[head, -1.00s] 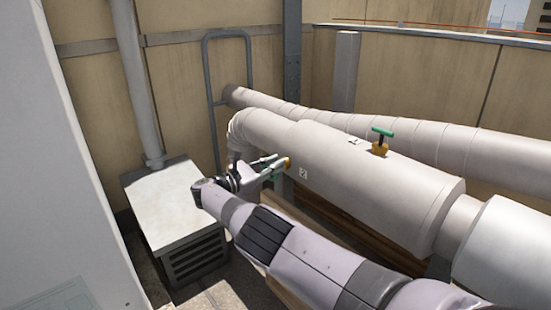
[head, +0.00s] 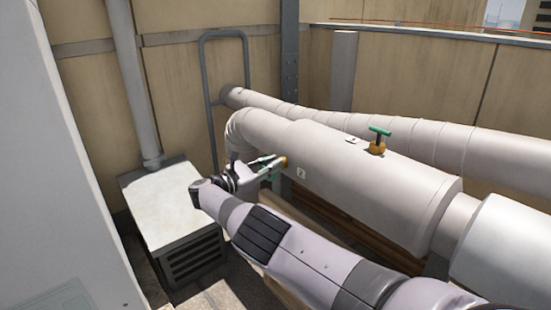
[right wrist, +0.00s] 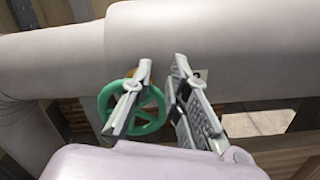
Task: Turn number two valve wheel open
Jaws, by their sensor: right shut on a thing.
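The green valve wheel (right wrist: 154,118) sits on the front side of the large pale pipe, beside a small white tag (head: 301,173) whose marking looks like a 2. In the head view only a bit of the green wheel (head: 275,174) shows behind my fingers. My right gripper (head: 275,164) is shut on the wheel's rim. In the right wrist view the gripper (right wrist: 160,75) has one finger across the wheel's face and the other just outside its right edge. My left gripper is not in view.
A second valve with a green T-handle (head: 380,131) stands on top of the thick pipe (head: 370,175). A grey vented box (head: 165,205) stands at the left, below a vertical pipe (head: 137,85). A pale cabinet (head: 55,150) fills the left edge. Some floor shows between box and pipe.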

